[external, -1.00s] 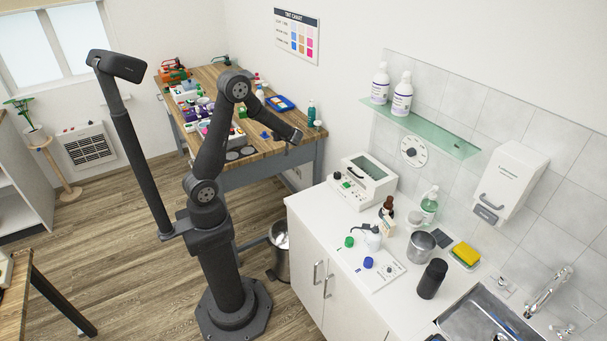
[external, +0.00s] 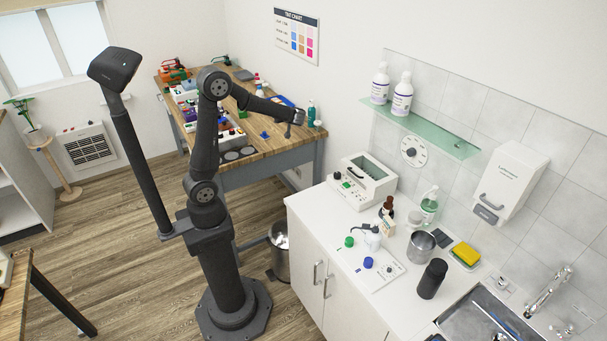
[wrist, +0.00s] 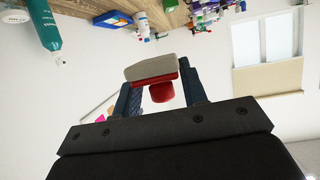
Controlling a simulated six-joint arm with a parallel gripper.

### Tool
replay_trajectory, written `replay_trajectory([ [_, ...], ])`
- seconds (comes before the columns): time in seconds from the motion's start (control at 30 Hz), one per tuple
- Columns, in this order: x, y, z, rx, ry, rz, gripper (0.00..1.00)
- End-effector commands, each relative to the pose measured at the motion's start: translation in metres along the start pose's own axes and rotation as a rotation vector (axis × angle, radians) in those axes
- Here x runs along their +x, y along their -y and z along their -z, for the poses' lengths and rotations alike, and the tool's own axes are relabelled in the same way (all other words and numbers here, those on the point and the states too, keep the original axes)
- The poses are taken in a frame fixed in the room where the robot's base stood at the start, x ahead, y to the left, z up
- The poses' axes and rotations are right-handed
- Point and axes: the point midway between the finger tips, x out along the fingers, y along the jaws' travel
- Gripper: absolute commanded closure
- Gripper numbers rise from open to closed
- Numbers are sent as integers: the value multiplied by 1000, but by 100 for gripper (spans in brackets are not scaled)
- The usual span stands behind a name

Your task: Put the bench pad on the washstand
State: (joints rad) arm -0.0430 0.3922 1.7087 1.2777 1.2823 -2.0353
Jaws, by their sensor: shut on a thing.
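My gripper (wrist: 160,88) is shut on a small block with a pale grey face, a red backing and a red knob (wrist: 162,92). This grey-and-red block sits between the two dark blue fingers, and I take it for the bench pad. In the external view my gripper (external: 297,118) is raised near the front right corner of the workbench, and what it holds is too small to make out. The washstand (external: 325,232) is the white cabinet with a counter and a metal sink (external: 478,325) at the right. My gripper is apart from it.
The workbench (external: 275,145) carries several tools, boxes and a teal bottle (external: 311,114) close to my gripper. On the washstand stand a white device (external: 362,182), bottles, a metal cup (external: 421,247), a black cylinder (external: 432,279) and a yellow sponge (external: 466,253). A glass shelf (external: 430,130) juts out above.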

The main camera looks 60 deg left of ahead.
Motion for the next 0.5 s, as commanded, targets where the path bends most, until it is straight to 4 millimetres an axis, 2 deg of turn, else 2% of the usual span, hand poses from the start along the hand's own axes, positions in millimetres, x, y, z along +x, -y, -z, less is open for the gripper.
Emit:
replay_trajectory([
  [0.07,-6,0,15,-5,-1,-2,87],
  [0.37,-52,-47,-10,62,1,-150,87],
  [0.5,-90,-76,-27,107,0,-259,87],
])
